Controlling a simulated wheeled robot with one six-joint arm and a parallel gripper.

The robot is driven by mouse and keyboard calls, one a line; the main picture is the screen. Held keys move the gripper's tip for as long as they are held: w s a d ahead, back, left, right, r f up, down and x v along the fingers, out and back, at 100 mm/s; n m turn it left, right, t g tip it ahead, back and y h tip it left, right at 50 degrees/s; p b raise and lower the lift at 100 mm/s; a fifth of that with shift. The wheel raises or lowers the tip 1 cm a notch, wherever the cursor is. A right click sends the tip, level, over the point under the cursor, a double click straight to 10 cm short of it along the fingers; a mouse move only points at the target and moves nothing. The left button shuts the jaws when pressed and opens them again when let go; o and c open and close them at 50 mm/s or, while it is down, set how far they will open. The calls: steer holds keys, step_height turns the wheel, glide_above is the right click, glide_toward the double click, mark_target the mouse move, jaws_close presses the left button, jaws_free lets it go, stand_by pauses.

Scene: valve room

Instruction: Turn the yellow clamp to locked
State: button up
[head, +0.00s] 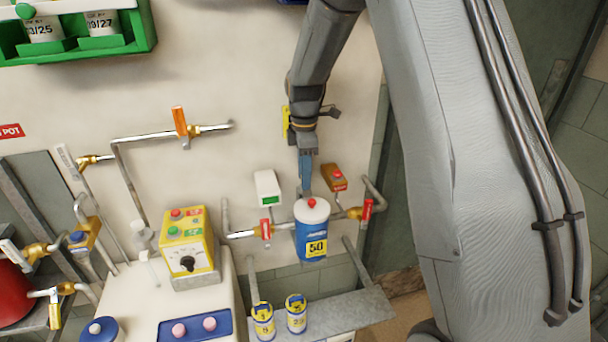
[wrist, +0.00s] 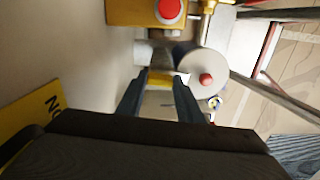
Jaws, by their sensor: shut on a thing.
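The yellow clamp (wrist: 170,80) shows in the wrist view as a small yellow piece between my fingertips, beside the white round lid of the blue canister (wrist: 203,70). My gripper (wrist: 161,82) is shut on it. In the head view my gripper (head: 305,188) points down just behind the top of the blue canister (head: 312,240), which is marked 50 and has a red knob on its lid. The clamp is hidden there behind the canister and my fingers. I cannot tell the clamp's turn angle or any locked mark.
A brown-orange box with a red button (head: 335,178) is close right of my gripper, and a white box with a green display (head: 267,188) is close left. Pipes with red-handled valves (head: 265,229) flank the canister. A yellow sign (wrist: 32,120) is on the wall.

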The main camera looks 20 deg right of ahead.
steer(key=shift+w+r+n, duration=0.1)
steer(key=shift+r+n, duration=0.05)
steer(key=shift+n, duration=0.45)
steer(key=o, duration=1.1)
steer(key=shift+r+b, duration=1.15)
steer(key=shift+r, duration=2.7)
steer(key=s+f+m, duration=0.1)
steer(key=s+m, duration=0.2)
steer(key=s, duration=0.1)
steer(key=s+f+m, duration=0.1)
steer(key=s+m, duration=0.2)
steer(key=s, duration=0.1)
steer(key=s+f+m, duration=0.1)
steer(key=s+m, duration=0.2)
steer(key=s, duration=0.1)
steer(key=shift+s+f+t, duration=0.2)
steer(key=shift+f+t, duration=0.15)
steer(key=shift+t, duration=0.05)
steer(key=s+f+m, duration=0.1)
steer(key=s+m, duration=0.2)
steer(key=s, duration=0.1)
steer(key=s+f+m, duration=0.1)
steer(key=s+m, duration=0.2)
steer(key=s, duration=0.1)
steer(key=s+f+m, duration=0.2)
steer(key=s+m, duration=0.1)
steer(key=s, duration=0.2)
steer(key=shift+s+t, duration=0.1)
steer(key=shift+t, duration=0.2)
